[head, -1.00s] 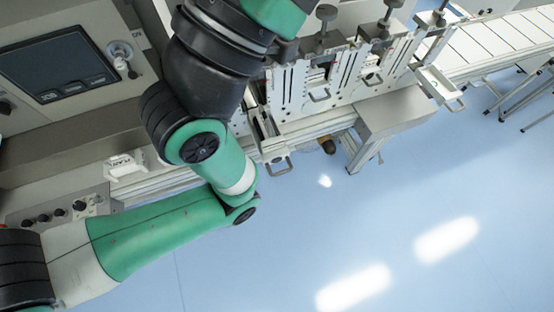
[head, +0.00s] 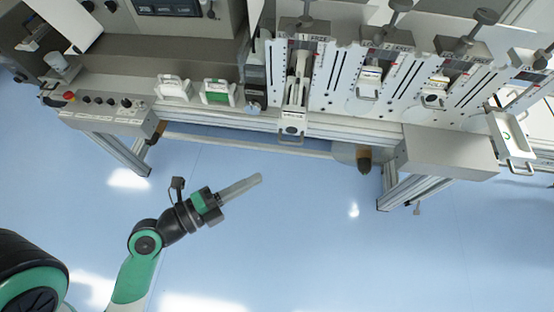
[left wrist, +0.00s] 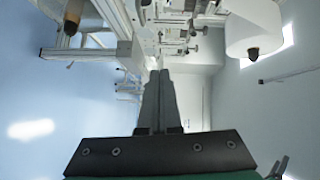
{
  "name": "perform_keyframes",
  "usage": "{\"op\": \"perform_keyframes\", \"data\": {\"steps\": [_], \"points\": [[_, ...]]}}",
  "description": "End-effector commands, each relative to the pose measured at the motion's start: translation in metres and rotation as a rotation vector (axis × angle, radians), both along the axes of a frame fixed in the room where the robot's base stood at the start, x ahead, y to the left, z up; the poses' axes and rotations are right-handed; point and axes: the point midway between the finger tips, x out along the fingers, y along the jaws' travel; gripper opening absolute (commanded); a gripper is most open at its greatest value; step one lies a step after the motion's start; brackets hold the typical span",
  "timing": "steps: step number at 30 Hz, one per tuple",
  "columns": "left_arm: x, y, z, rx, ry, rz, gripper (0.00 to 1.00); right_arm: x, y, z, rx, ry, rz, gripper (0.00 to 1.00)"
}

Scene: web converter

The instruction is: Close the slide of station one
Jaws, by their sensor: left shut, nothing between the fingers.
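A row of stations runs along the machine. The leftmost slide (head: 293,115) is pulled out toward the front, its handle (head: 291,135) at the edge. The far-right slide (head: 512,135) also juts out. Two middle slides, the left-middle one (head: 368,85) and the right-middle one (head: 434,93), sit further back. I cannot read which is station one. My left gripper (head: 257,181) is shut and empty, in front of and below the leftmost slide, apart from it. Its shut fingers also show in the left wrist view (left wrist: 158,85). My right gripper is not in view.
A control panel (head: 105,108) with knobs stands at the left. A grey box (head: 447,150) sticks out in front at the right. Free blue floor (head: 330,240) lies before the machine. A white roll (left wrist: 258,30) shows in the left wrist view.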

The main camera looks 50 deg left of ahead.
Motion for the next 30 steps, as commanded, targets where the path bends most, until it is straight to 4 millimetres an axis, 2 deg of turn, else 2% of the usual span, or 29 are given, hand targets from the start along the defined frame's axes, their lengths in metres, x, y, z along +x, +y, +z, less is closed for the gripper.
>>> {"op": "perform_keyframes", "data": {"steps": [1,3,11,16,19,26,30], "points": [[-0.009,0.003,-0.017,-0.024,0.036,0.030,0.00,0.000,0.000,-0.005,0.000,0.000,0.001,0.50],[-0.016,0.008,-0.026,-0.040,0.060,0.058,0.00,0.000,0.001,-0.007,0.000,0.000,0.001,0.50],[-0.009,0.011,-0.024,-0.037,0.059,0.063,0.00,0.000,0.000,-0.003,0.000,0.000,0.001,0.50],[0.013,0.008,-0.024,-0.034,0.054,0.055,0.00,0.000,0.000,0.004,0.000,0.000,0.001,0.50],[0.035,0.008,-0.024,-0.034,0.055,0.056,0.00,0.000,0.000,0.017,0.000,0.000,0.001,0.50],[0.085,0.008,-0.033,-0.035,0.054,0.060,0.00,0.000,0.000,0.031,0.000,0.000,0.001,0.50],[0.101,0.026,-0.043,-0.037,0.054,0.070,0.00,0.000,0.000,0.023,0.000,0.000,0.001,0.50]]}}
